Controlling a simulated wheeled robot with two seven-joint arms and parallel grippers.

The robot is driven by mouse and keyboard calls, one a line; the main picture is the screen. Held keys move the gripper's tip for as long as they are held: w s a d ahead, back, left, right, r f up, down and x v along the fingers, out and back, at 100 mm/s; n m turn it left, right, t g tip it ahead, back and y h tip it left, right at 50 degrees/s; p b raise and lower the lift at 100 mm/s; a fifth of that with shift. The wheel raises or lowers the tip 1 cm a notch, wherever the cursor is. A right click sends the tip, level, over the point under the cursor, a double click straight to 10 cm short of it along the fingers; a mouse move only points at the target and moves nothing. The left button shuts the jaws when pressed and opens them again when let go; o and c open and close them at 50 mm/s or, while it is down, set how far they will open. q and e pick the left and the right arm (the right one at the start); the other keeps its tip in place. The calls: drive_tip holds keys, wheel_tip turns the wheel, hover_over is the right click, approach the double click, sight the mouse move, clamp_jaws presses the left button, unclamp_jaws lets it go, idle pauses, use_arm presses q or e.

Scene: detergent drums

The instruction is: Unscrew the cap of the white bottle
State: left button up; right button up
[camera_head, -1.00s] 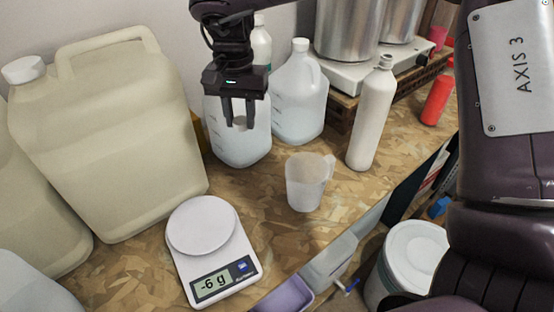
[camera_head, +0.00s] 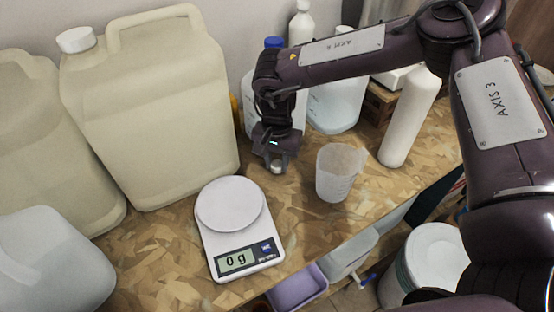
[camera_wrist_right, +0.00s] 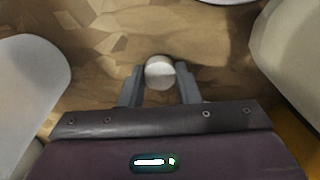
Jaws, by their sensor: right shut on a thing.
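The white bottle (camera_head: 407,118) stands upright on the wooden bench, right of the measuring jug. My right gripper (camera_head: 278,165) points down, low over the bench between the scale and the jug. It is shut on a small round white cap (camera_head: 277,169), apart from the bottle. The right wrist view also shows the cap (camera_wrist_right: 160,72) between the two fingers, close to the bench top; I cannot tell if it touches. My left gripper is not in view.
A translucent measuring jug (camera_head: 339,172) stands right of the gripper. A white scale (camera_head: 232,205) reading 0 g sits in front. Large cream canisters (camera_head: 150,110) fill the left. Clear jugs (camera_head: 335,100) stand behind my arm. A lilac bin (camera_head: 298,287) hangs below the bench edge.

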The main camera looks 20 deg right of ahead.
sight(277, 164)
drive_tip(key=shift+f, duration=0.25)
drive_tip(key=shift+f, duration=0.15)
drive_tip(key=o, duration=1.1)
wheel_tip(277, 164, up, 12)
drive_tip(key=shift+r+b, duration=0.2)
drive_tip(key=shift+b, duration=0.85)
